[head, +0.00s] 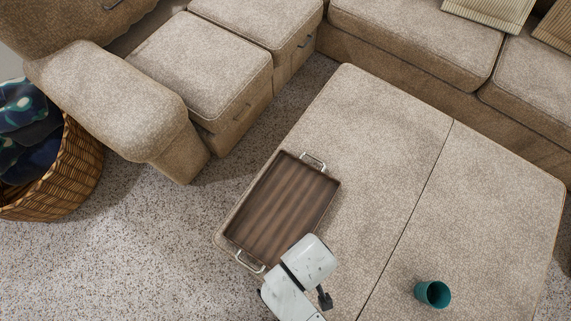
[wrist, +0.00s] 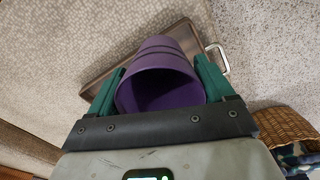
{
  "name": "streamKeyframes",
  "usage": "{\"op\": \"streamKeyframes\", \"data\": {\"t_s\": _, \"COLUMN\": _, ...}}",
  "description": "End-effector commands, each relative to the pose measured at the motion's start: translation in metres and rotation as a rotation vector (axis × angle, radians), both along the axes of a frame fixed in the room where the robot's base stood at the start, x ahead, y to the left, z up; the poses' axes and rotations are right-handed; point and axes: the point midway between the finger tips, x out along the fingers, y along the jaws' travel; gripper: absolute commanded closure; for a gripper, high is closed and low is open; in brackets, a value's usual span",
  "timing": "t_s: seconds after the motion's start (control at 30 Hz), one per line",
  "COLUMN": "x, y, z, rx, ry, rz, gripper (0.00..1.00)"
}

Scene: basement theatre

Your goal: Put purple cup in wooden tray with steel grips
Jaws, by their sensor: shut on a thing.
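The purple cup (wrist: 158,93) is held between the green fingers of my gripper (wrist: 160,68) in the wrist view, its open mouth facing the camera. The wooden tray (head: 283,205) is dark brown and rectangular with a steel grip at each short end. It lies at the left part of the beige ottoman in the head view, and my arm covers its lower right corner. In the wrist view the tray (wrist: 186,34) shows behind the cup, with one steel grip at its right. The cup is hidden in the head view. The gap between cup and tray cannot be judged.
A teal cup (head: 432,294) stands on the ottoman (head: 400,130) at the lower right. A beige sofa (head: 205,65) runs along the back and left. A wicker basket (head: 72,180) with dark cloth stands at far left. The ottoman's middle is clear.

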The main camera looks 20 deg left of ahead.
Motion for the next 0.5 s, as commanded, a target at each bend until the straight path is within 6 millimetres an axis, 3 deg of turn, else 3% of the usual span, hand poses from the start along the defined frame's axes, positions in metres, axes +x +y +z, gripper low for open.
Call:
{"op": "streamKeyframes", "data": {"t_s": 0.4, "x": 0.048, "y": 0.076, "z": -0.04, "rx": 0.002, "ry": -0.002, "rz": 0.003, "gripper": 0.48}}
{"op": "streamKeyframes", "data": {"t_s": 0.5, "x": 0.056, "y": 0.087, "z": -0.061, "rx": 0.0, "ry": 0.0, "rz": 0.001, "gripper": 0.48}}
